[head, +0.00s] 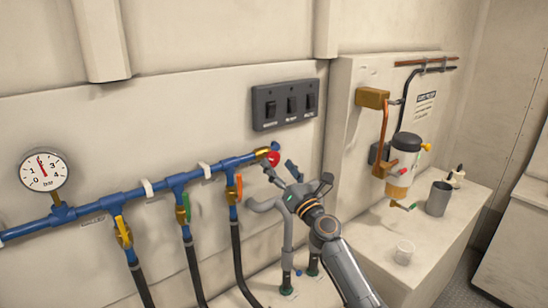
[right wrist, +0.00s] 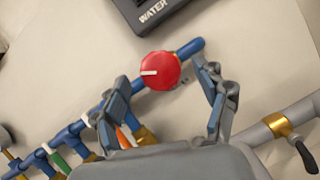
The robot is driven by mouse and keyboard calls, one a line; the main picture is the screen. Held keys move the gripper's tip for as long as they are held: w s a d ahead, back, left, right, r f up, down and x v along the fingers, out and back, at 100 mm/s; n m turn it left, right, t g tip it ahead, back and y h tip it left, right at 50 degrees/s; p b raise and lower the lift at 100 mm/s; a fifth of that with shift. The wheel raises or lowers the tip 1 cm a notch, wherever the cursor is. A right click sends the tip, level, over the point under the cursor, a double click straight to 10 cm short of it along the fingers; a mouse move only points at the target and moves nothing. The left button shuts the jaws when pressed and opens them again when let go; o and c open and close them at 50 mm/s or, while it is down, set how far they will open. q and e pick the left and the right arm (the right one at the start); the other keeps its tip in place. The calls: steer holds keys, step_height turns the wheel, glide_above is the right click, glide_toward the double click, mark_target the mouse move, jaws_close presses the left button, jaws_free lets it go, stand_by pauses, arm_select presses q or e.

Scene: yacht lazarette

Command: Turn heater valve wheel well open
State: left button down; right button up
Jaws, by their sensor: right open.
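The red valve wheel (head: 273,158) sits at the right end of the blue pipe (head: 140,192), behind a brass fitting. In the right wrist view the wheel (right wrist: 160,71) is a round red disc with a white mark pointing left. My right gripper (head: 296,174) is open and empty, just in front and to the right of the wheel in the head view. In the right wrist view its fingers (right wrist: 163,88) stand on either side of the wheel, with gaps; I cannot tell how far in front. My left gripper is not in view.
A switch panel (head: 285,104) is on the wall above the wheel. A pressure gauge (head: 44,170) and several levered branch valves with black hoses are to the left. Grey piping (head: 265,205) runs beside my gripper. A filter unit (head: 402,165) and a grey cup (head: 439,198) are to the right.

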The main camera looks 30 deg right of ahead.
mark_target(275, 160)
steer(key=shift+x, duration=1.55)
